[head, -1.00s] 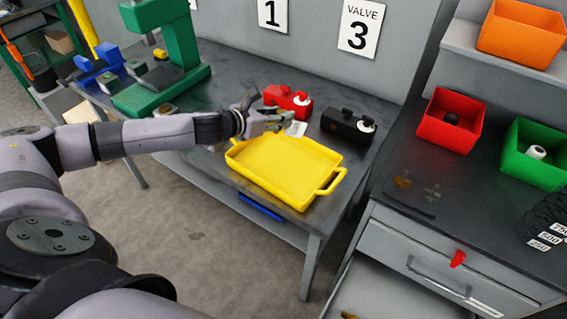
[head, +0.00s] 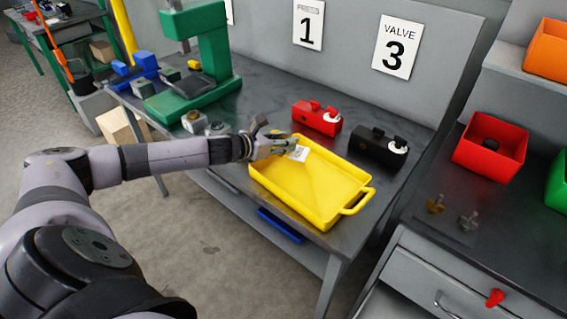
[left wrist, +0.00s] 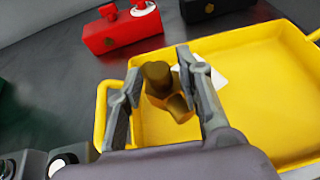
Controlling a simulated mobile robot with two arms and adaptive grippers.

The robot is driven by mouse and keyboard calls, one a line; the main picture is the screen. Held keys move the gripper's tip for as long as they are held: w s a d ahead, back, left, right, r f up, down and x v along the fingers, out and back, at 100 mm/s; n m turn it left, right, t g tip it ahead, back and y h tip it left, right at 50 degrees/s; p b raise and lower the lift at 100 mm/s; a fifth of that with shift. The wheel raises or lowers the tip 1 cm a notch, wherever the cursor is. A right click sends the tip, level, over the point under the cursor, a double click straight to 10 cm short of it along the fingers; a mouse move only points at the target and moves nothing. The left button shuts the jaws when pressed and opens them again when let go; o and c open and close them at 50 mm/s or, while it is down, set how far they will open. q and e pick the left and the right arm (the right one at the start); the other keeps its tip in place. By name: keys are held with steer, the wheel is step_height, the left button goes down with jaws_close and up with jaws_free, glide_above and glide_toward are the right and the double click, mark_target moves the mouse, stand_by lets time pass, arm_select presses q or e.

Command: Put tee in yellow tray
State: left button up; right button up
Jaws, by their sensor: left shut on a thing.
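My left gripper (head: 285,146) is over the back-left part of the yellow tray (head: 352,210). In the left wrist view the gripper (left wrist: 160,75) is shut on a brass-brown fitting, the tee (left wrist: 156,78), whose stubby ends show between the fingers. The tray (left wrist: 255,60) lies under and beyond it; I cannot tell the exact height of the tee above its floor. A white tag-like piece (head: 299,153) shows just past the fingertips and is partly hidden by a finger in the wrist view. My right gripper is not in view.
A red block (head: 317,119) and a black block (head: 377,148) stand behind the tray. A green press (head: 205,65) stands at the left.

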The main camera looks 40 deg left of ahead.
arm_select(q)
step_height(320, 180, down, 7)
steer(key=shift+r, duration=0.15)
stand_by(0.4)
steer(key=shift+f, duration=0.2)
steer(key=o, duration=1.3)
steer(key=shift+c, duration=0.2)
steer(key=shift+r, duration=0.15)
steer(key=shift+s, duration=0.1)
